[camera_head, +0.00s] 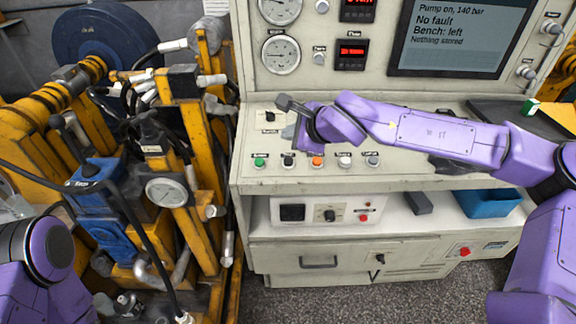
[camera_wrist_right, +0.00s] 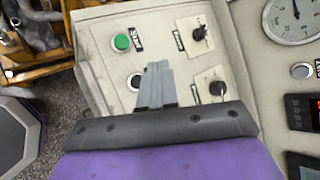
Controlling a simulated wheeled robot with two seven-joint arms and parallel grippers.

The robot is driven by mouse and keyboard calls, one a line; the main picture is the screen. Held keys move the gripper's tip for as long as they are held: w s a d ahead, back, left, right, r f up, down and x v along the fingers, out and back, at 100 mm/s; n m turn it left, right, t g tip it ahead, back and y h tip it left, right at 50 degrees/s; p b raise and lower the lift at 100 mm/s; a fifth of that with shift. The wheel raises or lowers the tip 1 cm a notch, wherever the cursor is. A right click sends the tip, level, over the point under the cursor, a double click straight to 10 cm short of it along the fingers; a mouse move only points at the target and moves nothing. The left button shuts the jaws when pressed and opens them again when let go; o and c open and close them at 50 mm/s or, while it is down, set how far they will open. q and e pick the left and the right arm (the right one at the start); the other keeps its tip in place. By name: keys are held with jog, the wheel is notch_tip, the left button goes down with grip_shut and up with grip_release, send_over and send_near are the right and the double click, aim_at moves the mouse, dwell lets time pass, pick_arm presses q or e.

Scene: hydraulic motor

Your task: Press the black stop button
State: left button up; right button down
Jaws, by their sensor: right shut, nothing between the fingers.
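The black stop button (camera_head: 288,160) sits in the front row of the console's sloped panel, between a green button (camera_head: 260,161) and an orange button (camera_head: 317,161). My right gripper (camera_head: 289,134) is above the panel, pointing down, a little behind the black button. In the wrist view its shut, empty fingers (camera_wrist_right: 157,66) lie just right of the black button (camera_wrist_right: 134,82), whose ring partly shows beside them. The green button (camera_wrist_right: 122,42) is above it there. I cannot tell whether the fingertips touch the panel. My left gripper is out of view.
Selector knobs (camera_wrist_right: 199,33) stand on the panel close to the fingers. A white button (camera_head: 345,161) and a grey button (camera_head: 373,161) continue the row. The screen (camera_head: 460,35) reads "Pump on, 140 bar", "No fault". Yellow and blue hydraulic machinery (camera_head: 95,210) stands at left.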

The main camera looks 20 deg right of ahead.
aim_at(288, 162)
jog(key=f+b, duration=0.2)
jog(key=f, duration=0.1)
jog(key=w+f+b, duration=0.1)
jog(key=f, duration=0.1)
jog(key=shift+d+f, duration=0.1)
jog(key=shift+f, duration=0.15)
pick_arm(q)
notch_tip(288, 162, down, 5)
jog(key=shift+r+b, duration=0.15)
jog(key=shift+b, duration=0.15)
pick_arm(e)
jog(key=shift+f, duration=0.3)
jog(key=shift+f, duration=0.15)
dwell(0.8)
jog(key=shift+f, duration=0.25)
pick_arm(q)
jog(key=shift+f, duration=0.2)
pick_arm(e)
jog(key=shift+w+f, duration=0.1)
jog(key=shift+f, duration=0.3)
dwell(0.5)
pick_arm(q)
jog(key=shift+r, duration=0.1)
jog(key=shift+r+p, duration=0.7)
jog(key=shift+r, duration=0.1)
pick_arm(e)
jog(key=shift+r, duration=0.8)
